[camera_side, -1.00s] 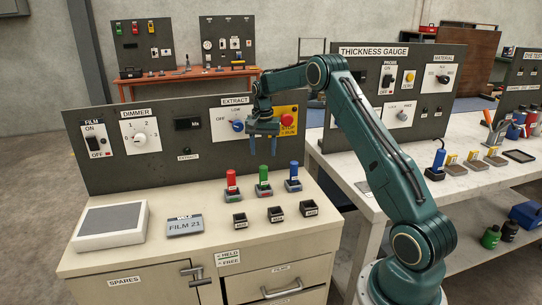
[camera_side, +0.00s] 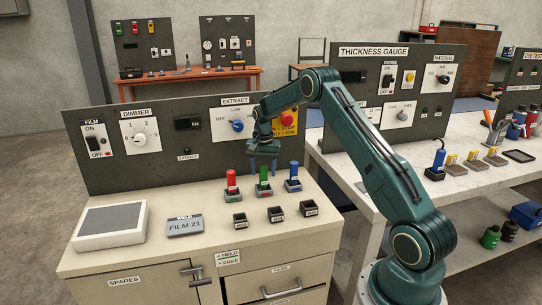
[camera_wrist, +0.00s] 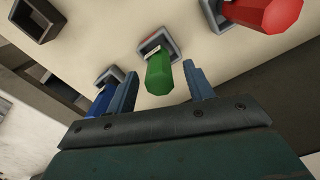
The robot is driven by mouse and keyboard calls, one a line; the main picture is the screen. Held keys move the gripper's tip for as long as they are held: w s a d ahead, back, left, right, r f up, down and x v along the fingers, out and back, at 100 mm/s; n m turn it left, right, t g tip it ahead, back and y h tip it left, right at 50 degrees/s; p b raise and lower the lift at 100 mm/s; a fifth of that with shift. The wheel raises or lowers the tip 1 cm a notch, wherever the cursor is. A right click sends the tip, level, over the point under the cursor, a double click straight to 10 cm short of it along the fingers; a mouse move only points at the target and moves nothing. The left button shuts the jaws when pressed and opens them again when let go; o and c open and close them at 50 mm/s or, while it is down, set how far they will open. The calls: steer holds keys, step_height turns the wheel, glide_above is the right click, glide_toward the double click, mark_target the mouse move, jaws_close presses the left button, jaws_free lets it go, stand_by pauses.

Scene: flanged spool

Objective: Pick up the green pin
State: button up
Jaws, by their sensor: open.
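The green pin (camera_side: 263,176) stands upright in a small grey holder (camera_side: 264,191) on the cream bench, between the red pin (camera_side: 231,180) and the blue pin (camera_side: 293,171). My gripper (camera_side: 263,168) is over the green pin, fingers pointing down, open. In the wrist view, the green pin (camera_wrist: 158,74) shows between the two blue fingers of my gripper (camera_wrist: 162,88), with a visible gap to each side. The red pin (camera_wrist: 264,12) is at the upper right there, and the blue pin (camera_wrist: 100,101) is partly hidden behind the left finger.
Several small black trays (camera_side: 275,214) stand in front of the pins. The dark control panel (camera_side: 160,150) rises behind them. The bench front right of the display is fairly clear.

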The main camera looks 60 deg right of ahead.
mark_target(263, 175)
steer(key=shift+f, duration=1.6)
steer(key=shift+c, duration=0.2)
steer(key=shift+r, duration=0.1)
jaws_close()
